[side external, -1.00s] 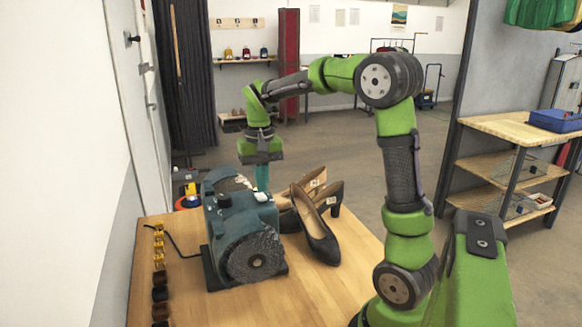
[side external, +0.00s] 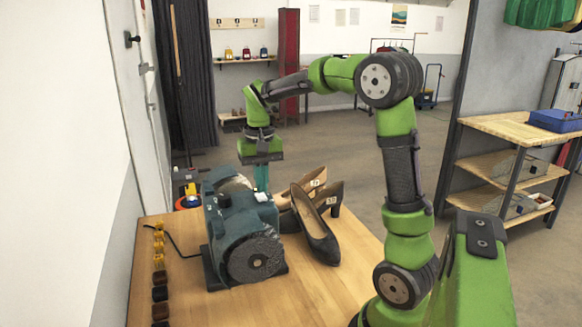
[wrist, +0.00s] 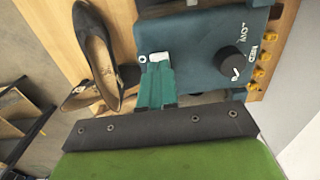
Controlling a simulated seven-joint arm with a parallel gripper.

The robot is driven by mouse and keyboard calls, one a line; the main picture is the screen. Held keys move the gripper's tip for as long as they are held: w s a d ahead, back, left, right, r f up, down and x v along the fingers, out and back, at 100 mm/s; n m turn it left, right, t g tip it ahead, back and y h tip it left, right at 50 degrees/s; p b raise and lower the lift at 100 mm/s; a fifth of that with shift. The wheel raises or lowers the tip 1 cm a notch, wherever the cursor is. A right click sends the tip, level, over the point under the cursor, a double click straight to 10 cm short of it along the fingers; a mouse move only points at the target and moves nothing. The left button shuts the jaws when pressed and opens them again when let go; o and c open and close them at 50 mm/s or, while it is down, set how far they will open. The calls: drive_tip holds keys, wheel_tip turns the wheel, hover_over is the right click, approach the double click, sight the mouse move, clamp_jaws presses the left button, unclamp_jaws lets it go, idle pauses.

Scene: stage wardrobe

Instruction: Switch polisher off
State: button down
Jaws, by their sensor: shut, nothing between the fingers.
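The polisher (side external: 232,225) is a dark teal bench machine with a wheel at each end, standing on the wooden table. In the wrist view its top (wrist: 200,62) shows a black dial knob (wrist: 232,63) and a small white switch (wrist: 158,57). My gripper (side external: 262,190) points down at the polisher's back right edge; its teal fingers are shut and empty. In the wrist view the fingertips (wrist: 156,68) are right at the white switch and partly cover it. I cannot tell whether they touch it, nor which way it is set.
Dark high-heeled shoes (side external: 316,235) lie right of the polisher, close to my gripper. Several small yellow and dark pieces (side external: 159,262) line the table's left edge. A cable runs left from the polisher. The table (side external: 320,295) is bare at the front.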

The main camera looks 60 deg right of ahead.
sight(262, 197)
drive_tip(key=shift+f, duration=1)
idle(0.4)
drive_tip(key=shift+r, duration=2.55)
drive_tip(key=shift+w+d+f, duration=0.1)
drive_tip(key=shift+w+f, duration=0.05)
drive_tip(key=shift+f, duration=0.1)
drive_tip(key=s+a+n+t, duration=0.1)
drive_tip(key=a, duration=0.2)
drive_tip(key=s+a+t, duration=0.1)
drive_tip(key=s+a, duration=0.1)
drive_tip(key=a, duration=0.2)
drive_tip(key=s+a+n+t, duration=0.1)
drive_tip(key=s+a+t, duration=0.1)
drive_tip(key=a, duration=0.1)
drive_tip(key=shift+s+a+f+n+y, duration=0.25)
drive_tip(key=shift+a+n+y, duration=0.05)
drive_tip(key=shift+a, duration=0.05)
drive_tip(key=s+a+n+t+y, duration=0.1)
drive_tip(key=s+a+n+t, duration=0.1)
drive_tip(key=s+a, duration=0.4)
drive_tip(key=shift+s+a+r+t, duration=0.25)
drive_tip(key=shift+a+r+t, duration=0.15)
drive_tip(key=shift+a+t, duration=0.3)
